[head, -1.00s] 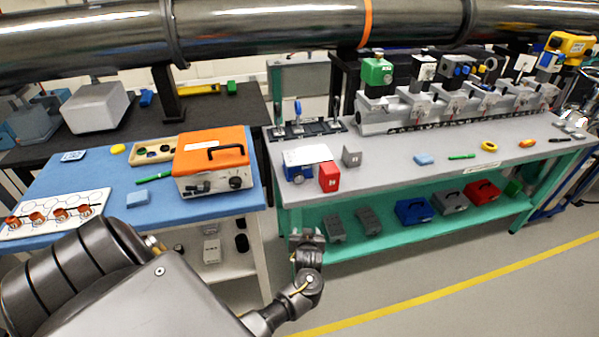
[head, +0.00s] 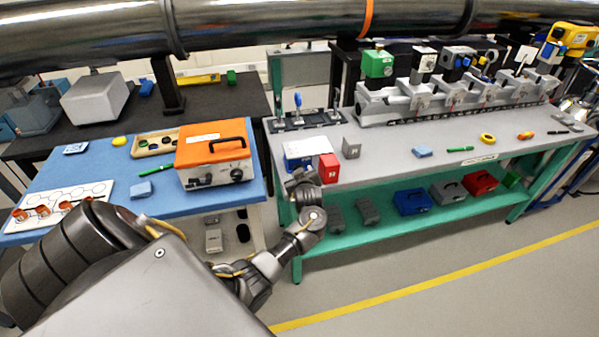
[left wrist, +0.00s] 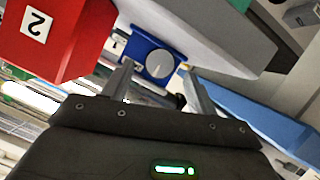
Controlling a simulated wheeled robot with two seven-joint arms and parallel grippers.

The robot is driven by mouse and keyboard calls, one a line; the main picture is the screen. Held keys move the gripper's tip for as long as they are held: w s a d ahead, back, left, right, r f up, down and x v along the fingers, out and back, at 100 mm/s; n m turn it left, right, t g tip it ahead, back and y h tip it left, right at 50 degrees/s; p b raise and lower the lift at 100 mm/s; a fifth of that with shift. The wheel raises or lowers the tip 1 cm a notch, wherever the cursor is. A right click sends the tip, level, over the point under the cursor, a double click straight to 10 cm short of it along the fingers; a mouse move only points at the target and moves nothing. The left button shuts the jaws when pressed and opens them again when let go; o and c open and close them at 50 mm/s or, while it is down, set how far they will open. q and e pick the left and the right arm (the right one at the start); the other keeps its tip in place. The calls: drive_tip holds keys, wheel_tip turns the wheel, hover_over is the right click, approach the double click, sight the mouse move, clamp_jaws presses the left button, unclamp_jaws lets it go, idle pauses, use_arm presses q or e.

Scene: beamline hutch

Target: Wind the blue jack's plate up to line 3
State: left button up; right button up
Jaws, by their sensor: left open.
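The blue jack (head: 298,163) stands at the left front of the grey bench, a pale plate (head: 308,150) on top. No line marks are readable. In the left wrist view, which is turned over, its blue body (left wrist: 138,48) shows with a round grey knob (left wrist: 160,65). My left gripper (head: 302,180) is at the bench's front edge, before the jack, and covers part of it. In the left wrist view its two fingers (left wrist: 160,88) are apart, with the knob beyond and between them; nothing is held. My right gripper is not in view.
A red block (head: 328,167) marked 2 in the left wrist view (left wrist: 45,40) stands right beside the jack. A grey block (head: 351,147) is behind it. The orange box (head: 213,153) sits on the blue-topped bench at left. The teal shelf (head: 345,237) lies below.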

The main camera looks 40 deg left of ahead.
sight(298, 168)
use_arm(q)
drive_tip(key=shift+x, duration=1.5)
